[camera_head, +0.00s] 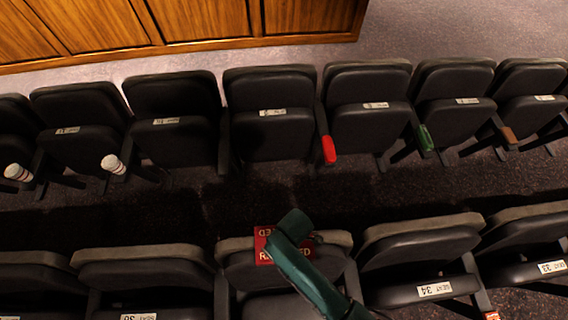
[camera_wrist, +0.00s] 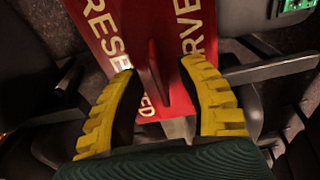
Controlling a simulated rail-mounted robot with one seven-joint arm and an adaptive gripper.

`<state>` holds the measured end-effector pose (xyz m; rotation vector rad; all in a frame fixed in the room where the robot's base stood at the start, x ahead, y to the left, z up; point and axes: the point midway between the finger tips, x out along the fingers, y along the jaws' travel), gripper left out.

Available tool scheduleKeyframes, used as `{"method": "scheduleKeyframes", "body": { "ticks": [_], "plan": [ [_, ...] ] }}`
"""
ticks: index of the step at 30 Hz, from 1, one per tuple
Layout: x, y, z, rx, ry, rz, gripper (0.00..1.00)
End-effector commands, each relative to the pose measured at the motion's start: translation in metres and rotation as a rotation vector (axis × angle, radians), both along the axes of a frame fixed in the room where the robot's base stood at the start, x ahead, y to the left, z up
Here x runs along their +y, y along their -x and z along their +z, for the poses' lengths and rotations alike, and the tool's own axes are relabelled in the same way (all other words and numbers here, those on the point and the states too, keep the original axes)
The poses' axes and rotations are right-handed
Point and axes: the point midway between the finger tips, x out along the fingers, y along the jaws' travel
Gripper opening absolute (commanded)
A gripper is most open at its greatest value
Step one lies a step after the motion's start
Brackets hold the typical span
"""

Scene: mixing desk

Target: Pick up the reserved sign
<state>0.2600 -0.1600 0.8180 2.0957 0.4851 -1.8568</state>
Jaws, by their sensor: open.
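The reserved sign (camera_head: 264,250) is red with pale lettering and hangs over the backrest of a dark seat in the front row in the head view. My green arm covers part of it. In the wrist view the sign (camera_wrist: 118,32) fills the upper middle, with a raised red ridge running down its centre. My gripper (camera_wrist: 160,69) is open, its two yellow ribbed fingers spread to the left and right of that ridge. The fingers hold nothing. Whether they touch the sign is unclear. In the head view the fingers are hidden.
Dark folding seats with number labels stand in two rows. A red item (camera_head: 328,150), a green item (camera_head: 425,138) and white cylinders (camera_head: 113,164) sit on armrests in the far row. A wooden panel (camera_head: 200,18) stands behind. A dark aisle (camera_head: 250,202) separates the rows.

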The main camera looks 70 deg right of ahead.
Motion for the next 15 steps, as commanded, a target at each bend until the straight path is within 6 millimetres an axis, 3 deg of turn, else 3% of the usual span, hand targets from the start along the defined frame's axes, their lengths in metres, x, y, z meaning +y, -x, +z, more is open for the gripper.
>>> {"method": "scheduleKeyframes", "body": {
  "ticks": [3, 10, 15],
  "plan": [
    [0.0005, -0.0012, -0.0126, 0.000, 0.001, 0.000, 0.39],
    [0.0006, -0.0010, -0.0128, 0.000, 0.001, -0.001, 0.39],
    [0.0006, -0.0010, -0.0126, 0.000, 0.001, -0.001, 0.06]
  ]
}}
